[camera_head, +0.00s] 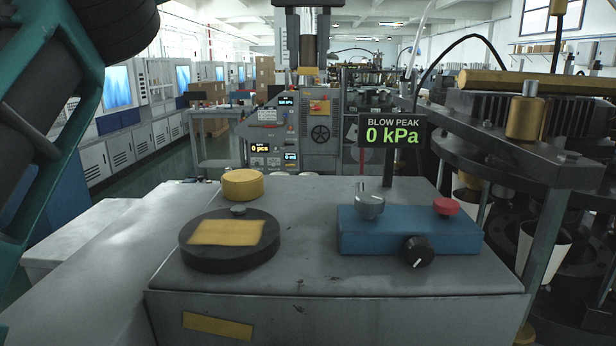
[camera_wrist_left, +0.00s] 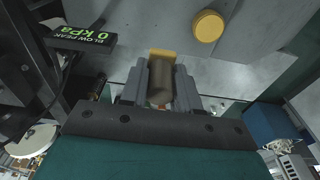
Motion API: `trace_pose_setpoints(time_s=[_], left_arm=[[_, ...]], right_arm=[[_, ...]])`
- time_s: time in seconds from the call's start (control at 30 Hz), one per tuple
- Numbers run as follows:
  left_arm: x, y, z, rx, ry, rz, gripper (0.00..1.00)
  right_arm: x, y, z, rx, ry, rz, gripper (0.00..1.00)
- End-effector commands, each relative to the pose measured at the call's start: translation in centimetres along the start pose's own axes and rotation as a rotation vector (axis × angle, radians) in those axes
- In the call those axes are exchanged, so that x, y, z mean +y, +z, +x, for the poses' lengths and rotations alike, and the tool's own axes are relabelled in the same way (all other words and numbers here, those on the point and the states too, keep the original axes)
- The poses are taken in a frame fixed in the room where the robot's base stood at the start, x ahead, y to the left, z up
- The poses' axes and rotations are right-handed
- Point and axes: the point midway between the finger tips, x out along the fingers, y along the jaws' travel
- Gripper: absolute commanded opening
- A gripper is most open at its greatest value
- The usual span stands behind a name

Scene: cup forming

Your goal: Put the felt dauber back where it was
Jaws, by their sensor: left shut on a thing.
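The felt dauber has a brown round handle (camera_head: 308,48) and a tan block at its tip. My left gripper (camera_head: 308,62) is at the top middle of the head view, shut on the handle, in the air above and behind the grey bench top. In the left wrist view my left gripper (camera_wrist_left: 160,78) has one finger on each side of the dauber (camera_wrist_left: 161,82), with the tan block beyond the fingertips. A black round dish (camera_head: 196,256) with a yellow patch stands on the bench's left. My right gripper is not in view.
A yellow round puck (camera_head: 242,184) sits behind the dish. A blue control box (camera_head: 365,240) with knobs and a red button stands to the right. A display (camera_head: 394,132) on a post reads 0 kPa. Dark machinery (camera_head: 500,140) crowds the right. The bench's middle is clear.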

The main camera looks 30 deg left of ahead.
Motion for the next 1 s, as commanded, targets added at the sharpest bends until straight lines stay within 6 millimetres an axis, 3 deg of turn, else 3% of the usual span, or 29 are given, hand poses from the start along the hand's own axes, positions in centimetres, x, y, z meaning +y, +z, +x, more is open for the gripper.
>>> trace_pose_setpoints(time_s=[0.17, 0.37, 0.73, 1.0], left_arm=[[-0.1, 0.2, 1.1, 0.015, 0.011, 0.001, 0.02], [-0.1, 0.6, 4.4, 0.015, 0.011, 0.001, 0.02], [-0.1, 1.5, 12.2, 0.017, 0.007, -0.002, 0.02], [0.0, 1.7, 14.4, 0.019, 0.007, -0.003, 0.02]], right_arm=[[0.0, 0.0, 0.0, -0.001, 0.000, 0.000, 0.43], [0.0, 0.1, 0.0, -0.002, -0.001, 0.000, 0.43], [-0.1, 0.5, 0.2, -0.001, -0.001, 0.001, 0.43], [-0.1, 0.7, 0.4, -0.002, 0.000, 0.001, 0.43]])
